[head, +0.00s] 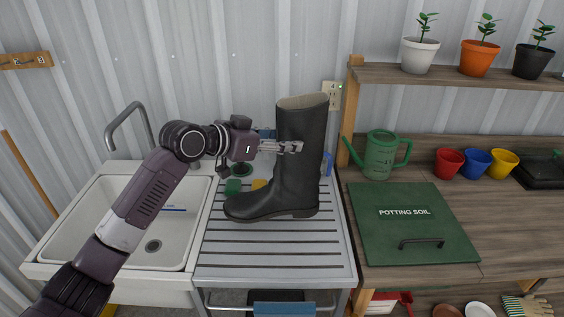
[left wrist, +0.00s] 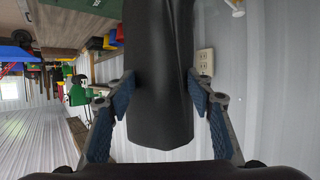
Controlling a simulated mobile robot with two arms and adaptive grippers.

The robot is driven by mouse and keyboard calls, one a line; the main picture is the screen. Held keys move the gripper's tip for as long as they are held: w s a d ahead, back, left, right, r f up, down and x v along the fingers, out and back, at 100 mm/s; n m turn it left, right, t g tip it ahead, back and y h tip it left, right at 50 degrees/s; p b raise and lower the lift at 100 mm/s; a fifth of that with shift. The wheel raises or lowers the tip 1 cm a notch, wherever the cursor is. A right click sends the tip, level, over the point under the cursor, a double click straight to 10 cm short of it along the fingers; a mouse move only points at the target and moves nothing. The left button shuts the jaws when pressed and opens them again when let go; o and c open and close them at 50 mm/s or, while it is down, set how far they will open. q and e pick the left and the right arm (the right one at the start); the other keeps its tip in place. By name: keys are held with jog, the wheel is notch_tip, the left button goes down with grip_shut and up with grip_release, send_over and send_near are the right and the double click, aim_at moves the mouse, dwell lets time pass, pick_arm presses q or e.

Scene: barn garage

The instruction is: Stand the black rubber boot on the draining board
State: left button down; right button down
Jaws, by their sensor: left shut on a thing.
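The black rubber boot (head: 297,170) is upright over the slatted draining board (head: 270,262), toe pointing left and its open top up. Its sole looks level with the slats; I cannot tell whether it bears its full weight there. My left gripper (head: 297,147) is shut on the upper shaft of the boot, coming in from the left. In the left wrist view the blue-padded fingers of the gripper (left wrist: 163,92) lie on both sides of the boot shaft (left wrist: 160,120). My right gripper is not in view.
A white sink (head: 65,235) with a curved tap (head: 130,115) is left of the board. Green and yellow sponges (head: 233,187) lie behind the toe. Right is a bench with a green potting soil lid (head: 412,235) and a watering can (head: 380,155). The front slats are clear.

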pick_arm(q)
jog(key=shift+f+p, duration=0.85)
jog(key=shift+f, duration=2.75)
jog(key=c, duration=0.9)
grip_release()
jog(key=shift+f, duration=0.25)
jog(key=shift+c, duration=0.2)
jog(key=shift+s+a, duration=0.1)
jog(key=shift+s+a+r+b, duration=0.1)
jog(key=shift+s+a+b, duration=0.15)
jog(key=shift+b, duration=0.1)
jog(key=b, duration=0.4)
send_near(287, 166)
jog(key=v, duration=0.4)
jog(key=shift+d+r, duration=0.1)
jog(key=shift+r, duration=0.1)
